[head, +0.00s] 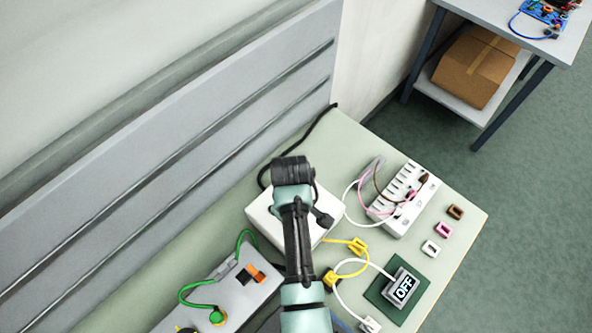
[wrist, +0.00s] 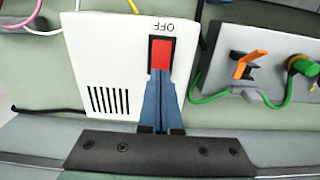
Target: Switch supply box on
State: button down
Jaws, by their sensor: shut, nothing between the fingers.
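The supply box is a white box (wrist: 105,65) with a row of dark vent slots. In the head view the white box (head: 262,222) stands on the bench, partly hidden by my arm. Its red rocker switch (wrist: 160,54) sits in a dark frame, with the upside-down word OFF beside it at the top of the wrist view. My gripper (wrist: 159,78) is shut and empty, its blue-grey fingers over the frame and their tips at the red part's lower edge. I cannot tell whether they touch it. The head view does not clearly show the fingertips.
A white terminal strip (head: 403,200) with wires stands at the right. A grey unit with an orange lever (wrist: 244,67) and green cable is beside the box. Yellow and white cables lie near my arm.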

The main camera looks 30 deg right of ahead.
jog(key=shift+f+b, duration=0.7)
jog(key=shift+f, duration=0.3)
dwell(0.8)
jog(key=shift+r, duration=0.2)
notch_tip(320, 180, up, 7)
jog(key=p, duration=0.7)
jog(key=shift+f, duration=0.1)
